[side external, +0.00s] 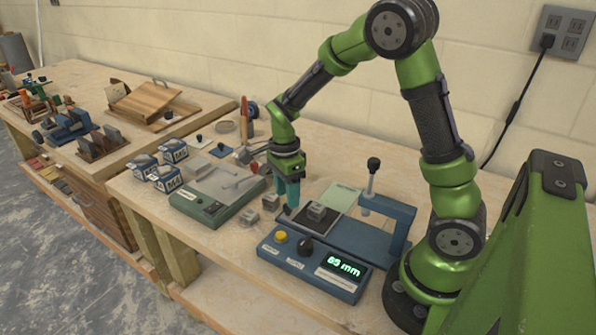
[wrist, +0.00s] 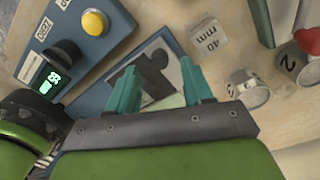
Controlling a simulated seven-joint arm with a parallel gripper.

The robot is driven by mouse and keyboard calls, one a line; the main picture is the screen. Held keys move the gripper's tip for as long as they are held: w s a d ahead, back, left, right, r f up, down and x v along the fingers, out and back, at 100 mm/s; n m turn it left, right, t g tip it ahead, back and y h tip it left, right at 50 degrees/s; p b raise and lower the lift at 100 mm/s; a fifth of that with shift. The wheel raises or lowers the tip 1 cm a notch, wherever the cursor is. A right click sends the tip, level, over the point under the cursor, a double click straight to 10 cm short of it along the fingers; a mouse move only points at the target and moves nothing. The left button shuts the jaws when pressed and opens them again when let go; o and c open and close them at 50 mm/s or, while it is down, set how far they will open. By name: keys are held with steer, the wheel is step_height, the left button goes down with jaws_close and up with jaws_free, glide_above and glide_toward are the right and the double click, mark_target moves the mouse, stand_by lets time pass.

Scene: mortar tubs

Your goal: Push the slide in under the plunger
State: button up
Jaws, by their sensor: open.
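The blue press (side external: 405,212) stands at the right of the bench in the side view. Its upright plunger (side external: 372,178) has a black knob on top. In front of the plunger, on the press bed, are a pale green plate (side external: 343,198) and a dark plate that looks like the slide (side external: 328,229), with a small grey block (side external: 317,211) on it. My gripper (side external: 289,206) points down at the left edge of the dark plate. In the wrist view its teal fingers (wrist: 161,90) are apart, with part of the slide area showing beyond them. I cannot tell if they touch it.
A blue control box (side external: 310,268) with a yellow button, black knob and lit mm display stands in front. Small metal blocks (side external: 270,202) lie left of my gripper. A green-based scale-like device (side external: 215,205) and several labelled cubes (side external: 165,178) stand farther left.

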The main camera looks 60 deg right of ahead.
steer(key=shift+f, duration=1.4)
steer(key=shift+c, duration=0.3)
jaws_close()
